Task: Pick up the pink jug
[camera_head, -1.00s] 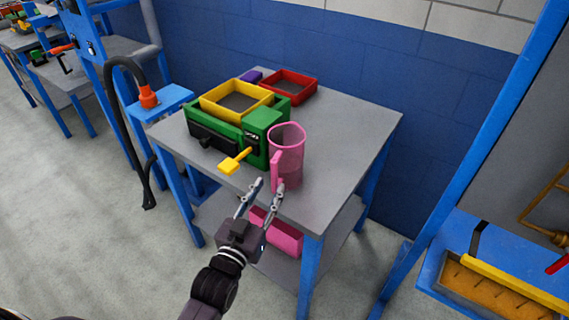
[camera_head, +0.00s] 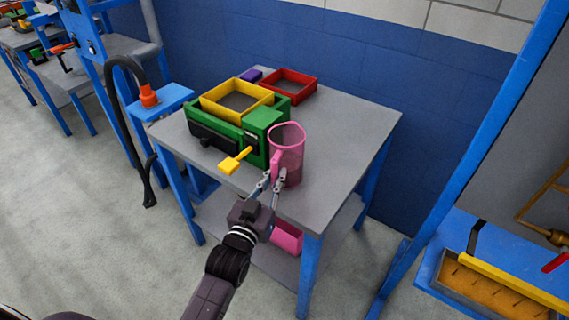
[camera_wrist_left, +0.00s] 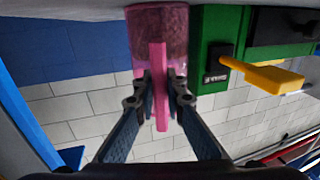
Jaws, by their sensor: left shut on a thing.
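The pink jug (camera_head: 288,146) is translucent and stands upright near the front edge of the grey table, right beside the green machine. Its handle faces my left gripper (camera_head: 271,178), whose fingers are shut on it from either side. In the left wrist view, the jug (camera_wrist_left: 160,32) shows upside down, with its handle (camera_wrist_left: 160,90) between the two fingertips of my left gripper (camera_wrist_left: 159,100). The jug's base still appears to rest on the table. My right gripper is not in view.
The green machine (camera_head: 198,125) with a yellow tray (camera_head: 222,111) and yellow lever (camera_head: 233,161) is close left of the jug. A red tray (camera_head: 306,95) lies behind. The grey table (camera_head: 345,135) is clear to the right. A pink bin (camera_head: 287,237) sits on the lower shelf.

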